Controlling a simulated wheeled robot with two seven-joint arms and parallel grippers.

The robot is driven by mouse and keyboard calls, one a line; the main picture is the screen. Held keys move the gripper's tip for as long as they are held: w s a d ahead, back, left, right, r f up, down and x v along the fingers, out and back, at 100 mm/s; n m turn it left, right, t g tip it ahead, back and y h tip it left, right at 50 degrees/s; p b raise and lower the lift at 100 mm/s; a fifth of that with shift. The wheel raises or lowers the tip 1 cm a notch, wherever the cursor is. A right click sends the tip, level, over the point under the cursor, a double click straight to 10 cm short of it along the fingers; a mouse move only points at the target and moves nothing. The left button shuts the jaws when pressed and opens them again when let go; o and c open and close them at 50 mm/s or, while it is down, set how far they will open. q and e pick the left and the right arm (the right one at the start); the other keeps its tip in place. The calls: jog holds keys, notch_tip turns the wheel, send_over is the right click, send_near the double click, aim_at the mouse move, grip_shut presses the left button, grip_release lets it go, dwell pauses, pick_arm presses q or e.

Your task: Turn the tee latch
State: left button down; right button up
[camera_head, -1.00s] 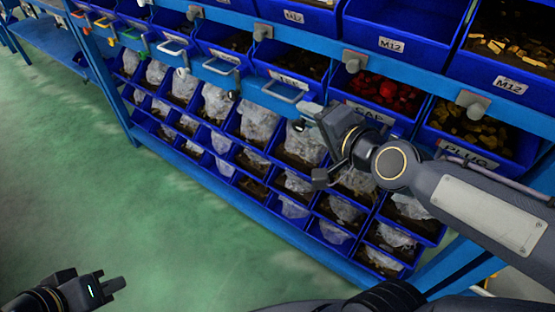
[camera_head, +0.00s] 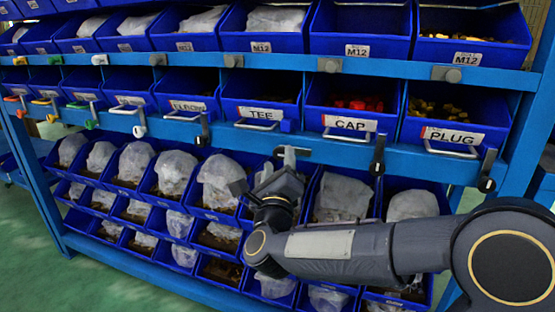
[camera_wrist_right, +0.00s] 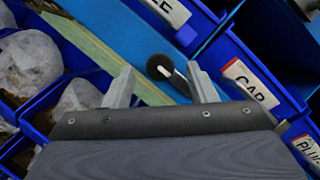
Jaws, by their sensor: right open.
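The blue bin labelled TEE (camera_head: 262,108) sits in the labelled row, with a grey handle on its front. The tee latch, a black lever with a round end (camera_wrist_right: 160,67), shows in the right wrist view on the blue rail between the TEE and CAP labels. My right gripper (camera_head: 288,154) is just below the rail by the TEE bin, and hides most of that latch in the head view. In the wrist view its two grey fingers (camera_wrist_right: 162,82) are open, with the latch end between or just beyond their tips; contact cannot be told. My left gripper is out of view.
Similar black latches hang beside CAP (camera_head: 378,155), PLUG (camera_head: 487,172) and ELBOW (camera_head: 203,130). A white latch (camera_head: 139,123) hangs farther left. Lower bins with plastic-wrapped parts (camera_head: 218,180) lie close below and behind my right gripper. Green floor is open at lower left.

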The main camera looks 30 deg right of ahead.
aim_at(279, 155)
jog(key=shift+x, duration=1.8)
jog(key=c, duration=1)
